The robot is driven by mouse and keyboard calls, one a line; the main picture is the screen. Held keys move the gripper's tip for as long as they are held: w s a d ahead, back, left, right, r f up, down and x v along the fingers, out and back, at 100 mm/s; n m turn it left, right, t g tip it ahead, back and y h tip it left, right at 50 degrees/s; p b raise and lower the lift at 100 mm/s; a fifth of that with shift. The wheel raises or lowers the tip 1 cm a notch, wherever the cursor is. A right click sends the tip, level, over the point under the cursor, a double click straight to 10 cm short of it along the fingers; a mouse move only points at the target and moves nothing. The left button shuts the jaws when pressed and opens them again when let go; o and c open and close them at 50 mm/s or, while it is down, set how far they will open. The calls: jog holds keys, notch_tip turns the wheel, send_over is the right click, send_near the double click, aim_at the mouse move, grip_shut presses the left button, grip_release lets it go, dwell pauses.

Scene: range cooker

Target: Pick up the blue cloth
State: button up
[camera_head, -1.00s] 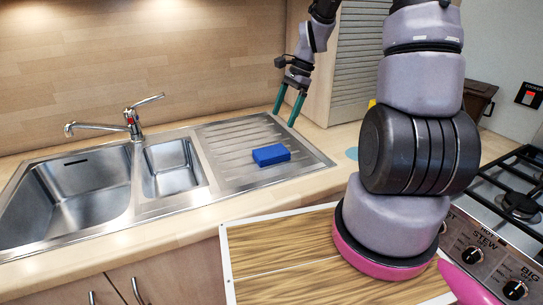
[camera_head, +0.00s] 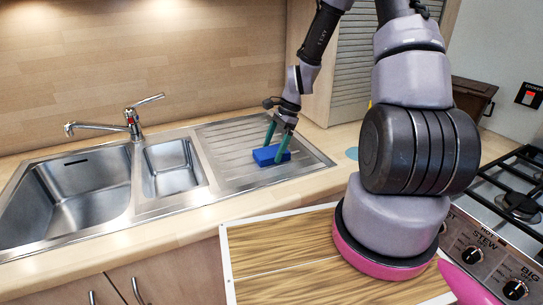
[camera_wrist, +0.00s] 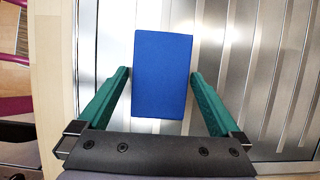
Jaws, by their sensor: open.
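The blue cloth (camera_head: 270,156) is a small block-shaped piece lying on the sink's ridged metal drainer (camera_head: 232,140). My gripper (camera_head: 274,148) is right above it, pointing down, with its two green fingers at the cloth. In the wrist view the cloth (camera_wrist: 162,75) lies between and ahead of the open fingers (camera_wrist: 160,78), with a gap on each side. The left finger looks a little closer to it than the right one. I cannot tell how far the fingertips are above the drainer.
The small basin (camera_head: 170,166) and large basin (camera_head: 70,195) lie left of the drainer, with the tap (camera_head: 132,122) behind. A gas hob (camera_head: 518,200) is at the right. A slatted cabinet (camera_head: 358,75) stands behind my arm. The drainer around the cloth is clear.

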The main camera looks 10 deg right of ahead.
aim_at(273, 151)
jog(key=shift+f, duration=0.1)
jog(key=c, duration=1.1)
jog(key=shift+r, duration=5)
